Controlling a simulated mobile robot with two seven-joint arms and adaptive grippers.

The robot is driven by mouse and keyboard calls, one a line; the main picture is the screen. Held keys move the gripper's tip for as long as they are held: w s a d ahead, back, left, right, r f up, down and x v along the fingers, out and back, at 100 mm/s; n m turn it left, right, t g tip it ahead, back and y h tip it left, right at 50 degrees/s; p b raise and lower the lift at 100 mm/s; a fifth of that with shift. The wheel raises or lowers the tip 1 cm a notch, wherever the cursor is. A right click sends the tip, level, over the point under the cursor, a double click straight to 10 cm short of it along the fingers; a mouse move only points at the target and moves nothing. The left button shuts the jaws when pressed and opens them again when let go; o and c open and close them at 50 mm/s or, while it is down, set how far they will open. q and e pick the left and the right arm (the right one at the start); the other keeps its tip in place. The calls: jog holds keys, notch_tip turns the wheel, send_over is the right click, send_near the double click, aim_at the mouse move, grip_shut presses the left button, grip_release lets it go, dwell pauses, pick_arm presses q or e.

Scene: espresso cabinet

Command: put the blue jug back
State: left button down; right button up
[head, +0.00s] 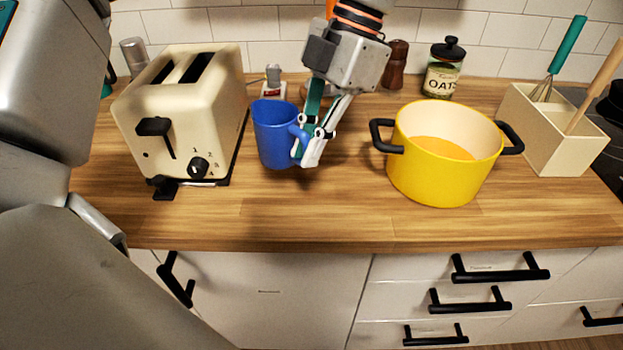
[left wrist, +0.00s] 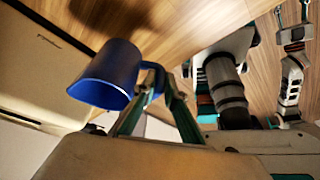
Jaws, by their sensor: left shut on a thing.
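The blue jug (head: 272,135) is upright in the head view, just right of the toaster, with its handle to the right. My left gripper (head: 308,150) reaches down from above and is shut on the jug's handle. In the left wrist view the jug (left wrist: 105,75) shows with its handle between my left fingertips (left wrist: 153,92). A dark shadow lies on the wood near the jug; whether its base touches the counter is hard to tell. In the left wrist view, part of what looks like my right gripper (left wrist: 291,65) shows at the right, its jaw state unclear.
A cream toaster (head: 183,115) stands close left of the jug. A yellow pot (head: 440,185) with black handles stands to the right. An oats jar (head: 443,70), a brown mill (head: 396,65) and a utensil box (head: 550,125) stand farther back or right. The front counter (head: 330,215) is clear.

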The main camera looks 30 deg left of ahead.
pick_arm(q)
notch_tip(320, 180, down, 7)
jog(key=shift+r+b, duration=0.2)
jog(key=shift+b, duration=0.35)
jog(key=shift+f, duration=0.15)
pick_arm(e)
jog(key=shift+s+f, duration=0.25)
jog(key=shift+f, duration=0.25)
pick_arm(q)
jog(key=c, duration=2.1)
grip_release()
pick_arm(e)
jog(key=shift+s+f, duration=0.1)
jog(key=shift+f, duration=0.15)
jog(key=shift+f, duration=0.1)
